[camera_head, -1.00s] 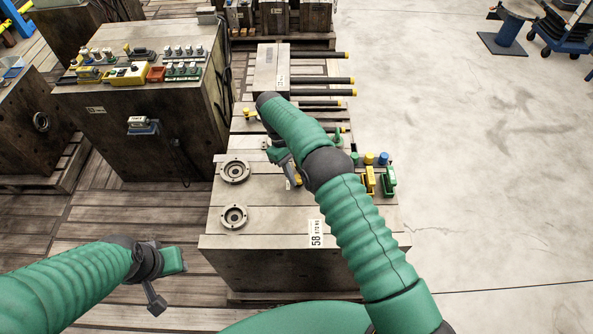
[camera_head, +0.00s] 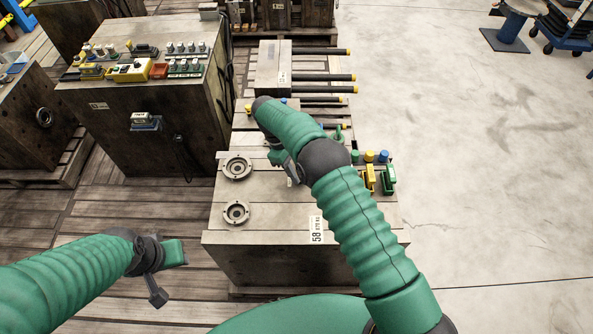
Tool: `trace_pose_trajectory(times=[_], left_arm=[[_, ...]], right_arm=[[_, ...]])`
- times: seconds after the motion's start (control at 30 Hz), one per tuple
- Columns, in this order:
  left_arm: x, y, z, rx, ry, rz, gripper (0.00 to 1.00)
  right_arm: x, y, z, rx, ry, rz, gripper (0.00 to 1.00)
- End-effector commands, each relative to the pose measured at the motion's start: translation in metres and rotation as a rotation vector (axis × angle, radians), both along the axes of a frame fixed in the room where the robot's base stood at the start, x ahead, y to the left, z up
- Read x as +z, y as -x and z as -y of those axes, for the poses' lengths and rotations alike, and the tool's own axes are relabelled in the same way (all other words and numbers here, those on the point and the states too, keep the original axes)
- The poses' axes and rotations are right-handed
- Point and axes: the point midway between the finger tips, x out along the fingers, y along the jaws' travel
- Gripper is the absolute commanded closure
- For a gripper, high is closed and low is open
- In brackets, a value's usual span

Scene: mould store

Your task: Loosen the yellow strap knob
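A yellow strap-like piece (camera_head: 370,178) stands at the right edge of the near steel block (camera_head: 270,225), beside a similar green piece (camera_head: 389,180). Small round knobs, one yellow (camera_head: 369,156), sit just behind them. Another small yellow knob (camera_head: 248,108) is at the block's far left edge. I cannot tell which is the strap knob. My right gripper (camera_head: 292,172) points down over the block's middle, left of the yellow piece and apart from it. The forearm partly hides it, and its fingers are too small to read. My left gripper (camera_head: 168,272) hangs left of the block, away from everything.
Two round flanged rings (camera_head: 237,213) sit on the block's left side. Dark rods with yellow tips (camera_head: 325,78) stick out to the right farther back. A second block (camera_head: 140,110) carries coloured tools and boxes.

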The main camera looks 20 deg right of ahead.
Motion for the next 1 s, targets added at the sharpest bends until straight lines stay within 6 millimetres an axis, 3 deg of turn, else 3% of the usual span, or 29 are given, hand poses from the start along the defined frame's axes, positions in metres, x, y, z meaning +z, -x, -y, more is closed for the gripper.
trace_pose_trajectory(times=[0.03,0.07,0.2,0.53,0.8,1.0], left_arm=[[0.000,0.000,0.000,0.000,0.000,0.000,0.64],[0.000,0.000,0.000,0.000,0.000,0.000,0.64],[0.000,0.000,0.000,0.000,0.000,0.000,0.64],[-0.001,0.000,0.000,0.000,0.000,0.000,0.64],[-0.003,0.000,0.000,0.000,0.000,0.000,0.64],[-0.003,0.000,0.000,0.000,0.000,0.000,0.64]], right_arm=[[0.001,0.000,0.002,-0.001,0.003,0.001,1.00],[0.001,0.000,0.002,-0.001,0.003,0.001,0.68],[0.000,0.000,0.001,-0.001,0.003,0.000,0.50],[0.004,-0.002,-0.001,-0.001,0.002,0.001,0.50],[0.050,-0.017,-0.015,-0.001,0.000,0.003,0.50],[0.066,-0.022,-0.020,-0.002,0.001,0.000,0.50]])
